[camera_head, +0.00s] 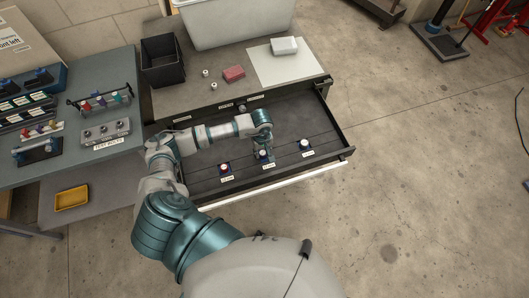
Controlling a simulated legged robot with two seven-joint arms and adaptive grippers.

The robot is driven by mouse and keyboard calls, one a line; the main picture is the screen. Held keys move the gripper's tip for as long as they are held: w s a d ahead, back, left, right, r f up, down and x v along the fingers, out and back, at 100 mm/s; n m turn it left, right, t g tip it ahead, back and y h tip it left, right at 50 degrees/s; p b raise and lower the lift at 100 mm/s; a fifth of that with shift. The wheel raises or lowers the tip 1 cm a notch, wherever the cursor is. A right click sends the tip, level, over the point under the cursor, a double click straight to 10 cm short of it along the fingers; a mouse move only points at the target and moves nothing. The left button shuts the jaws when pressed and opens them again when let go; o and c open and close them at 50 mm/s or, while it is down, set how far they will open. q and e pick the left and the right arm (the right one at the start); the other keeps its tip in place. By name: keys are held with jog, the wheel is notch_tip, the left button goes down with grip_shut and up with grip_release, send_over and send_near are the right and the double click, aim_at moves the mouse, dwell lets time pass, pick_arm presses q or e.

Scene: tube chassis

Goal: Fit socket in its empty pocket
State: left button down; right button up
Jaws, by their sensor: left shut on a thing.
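The open drawer (328,133) has a dark lined floor with small labelled spots near its front edge. A small piece with a pinkish top (224,167) stands at the left spot, and a piece with a white top (304,144) stands at the right spot. My left gripper (264,146) is over the middle spot, pointing down, shut on what looks like the socket (263,155). The fingers partly hide it, and I cannot tell whether it is seated in a pocket. My right gripper is not in view.
Behind the drawer, the worktop holds a black bin (161,72), a red block (234,73), a white box (284,46) and a large pale tub (225,25). A left bench (85,160) carries racks. A yellow tray (72,197) lies lower left.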

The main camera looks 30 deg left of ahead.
aim_at(265, 153)
pick_arm(q)
jog(key=shift+s+a+f, duration=0.15)
jog(key=shift+a+f, duration=0.05)
jog(key=shift+a, duration=0.1)
jog(key=c, duration=0.9)
grip_release()
jog(key=shift+f, duration=0.1)
jog(key=shift+o, duration=0.9)
jog(key=shift+d, duration=0.1)
jog(key=shift+d+r, duration=0.35)
jog(key=shift+d, duration=0.3)
jog(key=shift+r, duration=0.2)
notch_tip(265, 153, up, 12)
jog(key=shift+d+f, duration=0.25)
jog(key=shift+d, duration=0.05)
